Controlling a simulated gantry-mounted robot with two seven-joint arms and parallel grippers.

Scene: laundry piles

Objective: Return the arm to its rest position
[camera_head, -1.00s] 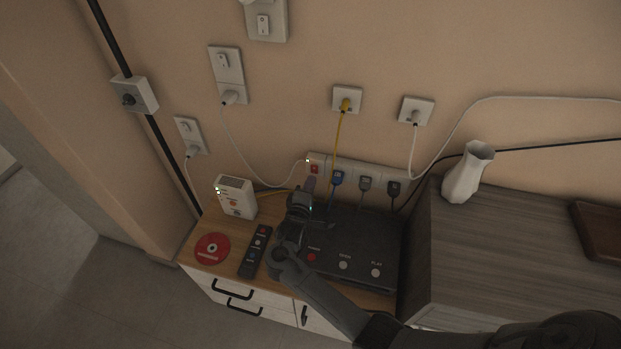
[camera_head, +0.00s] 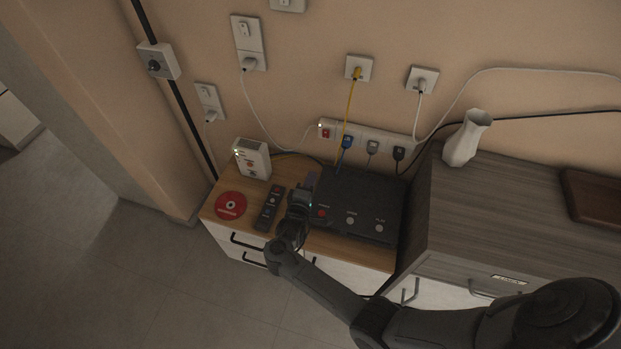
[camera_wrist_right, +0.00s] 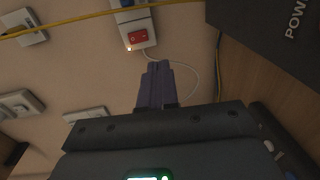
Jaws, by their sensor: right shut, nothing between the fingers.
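My right arm (camera_head: 338,299) comes in from the lower right and reaches over the low wooden cabinet. Its right gripper (camera_head: 311,179) is shut and empty, just above the cabinet top, between the black remote and the black player box. The gripper's purple-grey fingertips lie together in the right wrist view (camera_wrist_right: 157,72), pointing towards the power strip's red switch (camera_wrist_right: 138,37) and apart from it. My left gripper is not in view.
The low cabinet (camera_head: 226,224) holds a red disc (camera_head: 230,205), a remote (camera_head: 268,209), a white router (camera_head: 253,158) and the player box (camera_head: 362,205). The power strip (camera_head: 372,133) is behind. A grey cabinet (camera_head: 520,212) with a white vase (camera_head: 466,140) stands right. Floor is clear at lower left.

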